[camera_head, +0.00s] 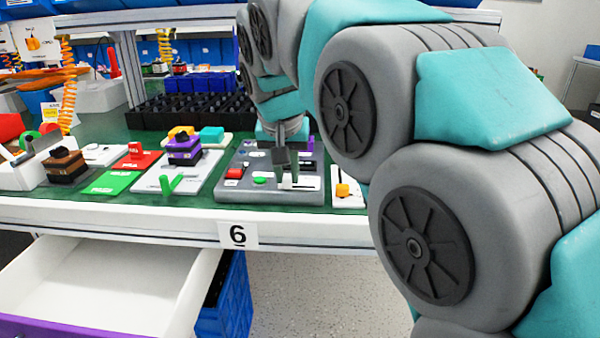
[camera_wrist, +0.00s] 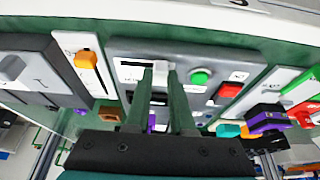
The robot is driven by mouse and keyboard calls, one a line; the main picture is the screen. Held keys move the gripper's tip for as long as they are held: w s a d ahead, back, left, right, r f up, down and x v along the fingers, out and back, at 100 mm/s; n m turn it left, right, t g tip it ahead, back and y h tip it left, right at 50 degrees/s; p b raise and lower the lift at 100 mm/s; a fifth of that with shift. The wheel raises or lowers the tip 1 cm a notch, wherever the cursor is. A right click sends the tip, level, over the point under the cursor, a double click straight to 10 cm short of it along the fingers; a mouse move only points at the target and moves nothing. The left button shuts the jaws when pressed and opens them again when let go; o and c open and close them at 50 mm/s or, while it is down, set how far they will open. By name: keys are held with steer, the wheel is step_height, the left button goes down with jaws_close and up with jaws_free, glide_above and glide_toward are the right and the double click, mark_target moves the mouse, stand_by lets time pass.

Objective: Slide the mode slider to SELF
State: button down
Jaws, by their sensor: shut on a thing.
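The grey control panel (camera_head: 235,192) lies on the green bench top, below my gripper (camera_head: 288,172). A white slider plate (camera_head: 308,183) with a dark slot is on the panel's near part. The plate also shows in the wrist view (camera_wrist: 128,74), at the panel's upper left. My gripper's two dark green fingers (camera_wrist: 160,75) reach down onto this plate and close around the small slider knob. The lettering on the plate is too small to read.
A red switch (camera_wrist: 230,90) and a green button (camera_wrist: 200,77) sit beside the fingers on the same panel. An orange-knobbed white unit (camera_head: 343,189) stands to the right. A purple-and-black knob unit (camera_head: 185,150) is to the left. An open drawer (camera_head: 100,285) juts out below.

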steer(key=shift+a+r, duration=0.15)
steer(key=c, duration=0.8)
jaws_free()
steer(key=shift+o, duration=0.2)
steer(key=v, duration=0.7)
steer(key=shift+s+r, duration=0.2)
steer(key=shift+r, duration=0.05)
steer(key=shift+f, duration=0.1)
steer(key=s+d+f+g, duration=0.4)
steer(key=s+d+f, duration=1.3)
steer(key=f, duration=0.3)
steer(key=s+d+f+g, duration=0.2)
steer(key=s+f, duration=0.7)
steer(key=s, duration=0.3)
steer(key=shift+s+d, duration=0.25)
